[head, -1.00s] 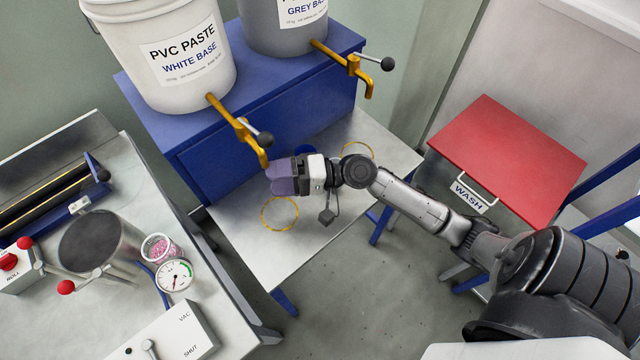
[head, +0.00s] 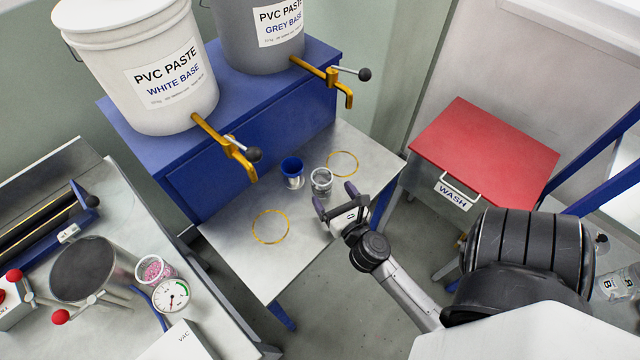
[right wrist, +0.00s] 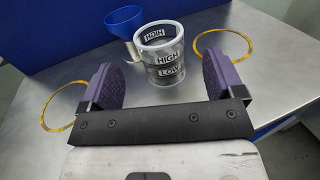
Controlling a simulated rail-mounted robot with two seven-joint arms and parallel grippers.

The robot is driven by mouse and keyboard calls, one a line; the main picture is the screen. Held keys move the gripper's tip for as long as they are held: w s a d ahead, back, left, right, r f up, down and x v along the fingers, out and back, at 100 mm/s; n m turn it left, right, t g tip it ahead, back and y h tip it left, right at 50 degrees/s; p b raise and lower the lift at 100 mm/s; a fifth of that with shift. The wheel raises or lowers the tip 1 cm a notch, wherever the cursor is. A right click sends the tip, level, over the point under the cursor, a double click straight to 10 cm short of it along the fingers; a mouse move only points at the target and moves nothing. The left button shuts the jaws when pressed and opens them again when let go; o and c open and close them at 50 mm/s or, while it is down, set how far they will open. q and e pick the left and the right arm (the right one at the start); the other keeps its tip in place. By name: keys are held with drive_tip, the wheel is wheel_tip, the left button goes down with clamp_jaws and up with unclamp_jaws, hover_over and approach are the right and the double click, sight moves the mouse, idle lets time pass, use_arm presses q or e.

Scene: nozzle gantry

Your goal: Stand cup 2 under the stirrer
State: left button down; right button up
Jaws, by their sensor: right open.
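A clear cup (head: 321,181) stands upright on the metal table. In the right wrist view the clear cup (right wrist: 160,55) shows HIGH and LOW labels; I see no number on it. My right gripper (head: 338,199) is open and empty, low over the table, its two purple-padded fingers pointing at the cup. In the right wrist view the cup appears between and beyond the fingertips, apart from them. My left gripper is not in view. I cannot identify the stirrer.
Yellow rings mark the table, one left (head: 270,227) and one behind right (head: 342,164). Taps (head: 228,150) overhang the table from paste buckets (head: 150,75). A pink-filled cup (head: 154,270) stands on the left bench.

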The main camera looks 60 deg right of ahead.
sight(327, 186)
drive_tip(key=p+x, duration=0.1)
drive_tip(key=x, duration=0.5)
drive_tip(key=shift+w+d+r, duration=0.1)
drive_tip(key=shift+w+d, duration=0.05)
drive_tip(key=shift+w, duration=0.1)
drive_tip(key=shift+s, duration=0.1)
drive_tip(key=c, duration=1.2)
